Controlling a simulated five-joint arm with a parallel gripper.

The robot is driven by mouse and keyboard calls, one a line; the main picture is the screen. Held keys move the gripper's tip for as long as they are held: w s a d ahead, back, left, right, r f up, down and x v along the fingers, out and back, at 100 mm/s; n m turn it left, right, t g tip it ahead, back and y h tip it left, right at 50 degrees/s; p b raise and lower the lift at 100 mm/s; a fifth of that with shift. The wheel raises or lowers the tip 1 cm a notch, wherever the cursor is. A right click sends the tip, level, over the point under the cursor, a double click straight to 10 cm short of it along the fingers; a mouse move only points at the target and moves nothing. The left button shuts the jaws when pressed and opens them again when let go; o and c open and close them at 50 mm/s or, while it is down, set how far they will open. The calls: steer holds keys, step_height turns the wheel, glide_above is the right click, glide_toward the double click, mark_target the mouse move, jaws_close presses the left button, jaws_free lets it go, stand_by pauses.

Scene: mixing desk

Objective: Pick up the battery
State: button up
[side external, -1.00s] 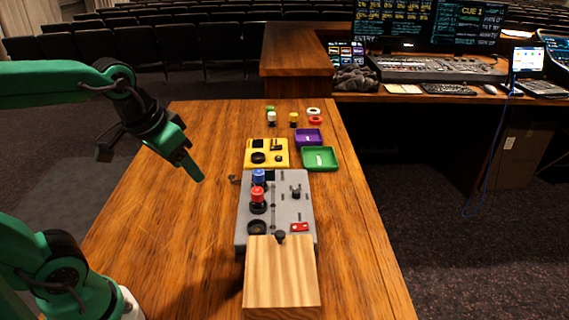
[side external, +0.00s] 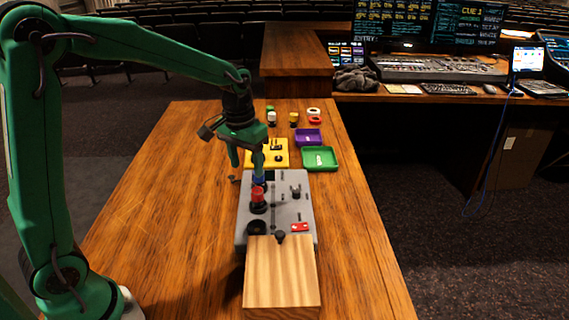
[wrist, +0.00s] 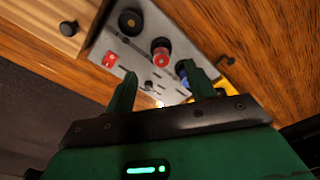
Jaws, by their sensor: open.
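My gripper (side external: 247,168) points down over the far left end of a grey panel (side external: 290,215), with its fingers apart. One finger partly hides a blue cylinder (side external: 260,182) on the panel. In the wrist view both fingers of my gripper (wrist: 158,82) show with nothing held between them, and the blue cylinder (wrist: 181,67) is beside the right finger. A red cylinder (side external: 257,194) stands upright in a black socket nearer the camera. A small yellow and black cylinder (side external: 294,120) stands at the back of the table. I cannot tell for certain which thing is the battery.
A wooden block (side external: 282,280) covers the panel's near end. A red switch (side external: 300,227) and a small lever (side external: 296,191) rise from the panel. Beyond are a yellow plate (side external: 282,160), a purple tray (side external: 321,137) and a green tray (side external: 334,159). The table's left side is clear.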

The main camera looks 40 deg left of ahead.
mark_target(257, 190)
steer(key=shift+g, duration=0.4)
steer(key=w+f, duration=0.1)
steer(key=f, duration=0.1)
steer(key=w+f, duration=0.2)
steer(key=shift+a, duration=0.2)
steer(key=shift+f, duration=1.25)
steer(key=shift+f, duration=0.1)
steer(key=shift+d+f, duration=0.1)
steer(key=shift+f, duration=2.4)
steer(key=c, duration=1.1)
steer(key=shift+c, duration=0.2)
